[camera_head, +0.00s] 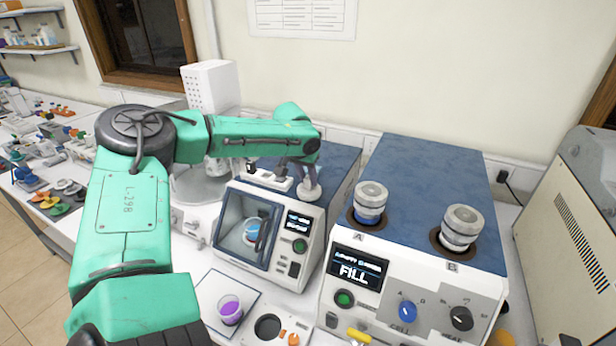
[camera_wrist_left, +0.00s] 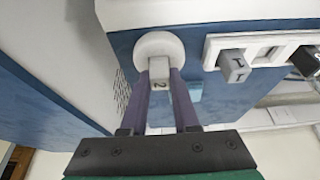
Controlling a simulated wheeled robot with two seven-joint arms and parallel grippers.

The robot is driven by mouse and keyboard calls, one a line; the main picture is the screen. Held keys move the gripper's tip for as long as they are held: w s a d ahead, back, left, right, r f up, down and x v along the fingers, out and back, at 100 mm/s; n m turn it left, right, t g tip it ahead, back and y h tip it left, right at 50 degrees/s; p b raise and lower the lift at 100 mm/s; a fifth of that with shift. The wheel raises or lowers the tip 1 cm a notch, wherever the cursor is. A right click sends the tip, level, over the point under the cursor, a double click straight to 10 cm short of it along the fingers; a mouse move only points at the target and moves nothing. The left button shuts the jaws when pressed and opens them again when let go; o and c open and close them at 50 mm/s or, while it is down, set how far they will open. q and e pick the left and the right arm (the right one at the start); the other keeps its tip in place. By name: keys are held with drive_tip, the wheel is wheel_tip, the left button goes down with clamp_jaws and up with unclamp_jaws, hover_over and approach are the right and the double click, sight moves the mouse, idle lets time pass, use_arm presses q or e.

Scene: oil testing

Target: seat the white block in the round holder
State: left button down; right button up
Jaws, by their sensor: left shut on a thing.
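My left gripper (camera_wrist_left: 160,100) is shut on a white block (camera_wrist_left: 159,85) marked "2", held between its two dark fingers. The round holder (camera_wrist_left: 159,46) is a white disc on the blue top of the small machine. In the wrist view the block overlaps the holder's near edge; I cannot tell whether they touch. In the head view the holder (camera_head: 310,194) shows below the end of my left arm, which hides most of the fingers and block. My right gripper is not in view.
A white rack (camera_wrist_left: 265,50) beside the holder carries another block (camera_wrist_left: 233,66) marked "1" and a dark one. The larger blue-topped machine (camera_head: 425,175) stands to the right with two capped cylinders. A cup of purple liquid (camera_head: 230,309) stands in front.

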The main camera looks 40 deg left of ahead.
use_arm(q)
drive_tip(key=shift+f, duration=0.2)
drive_tip(key=c, duration=0.6)
unclamp_jaws()
drive_tip(key=shift+r, duration=0.1)
drive_tip(key=shift+s+d+r, duration=0.1)
drive_tip(key=shift+s+r, duration=0.05)
drive_tip(key=shift+r, duration=0.4)
drive_tip(key=b+v, duration=0.3)
drive_tip(key=v, duration=1)
drive_tip(key=shift+r, duration=0.15)
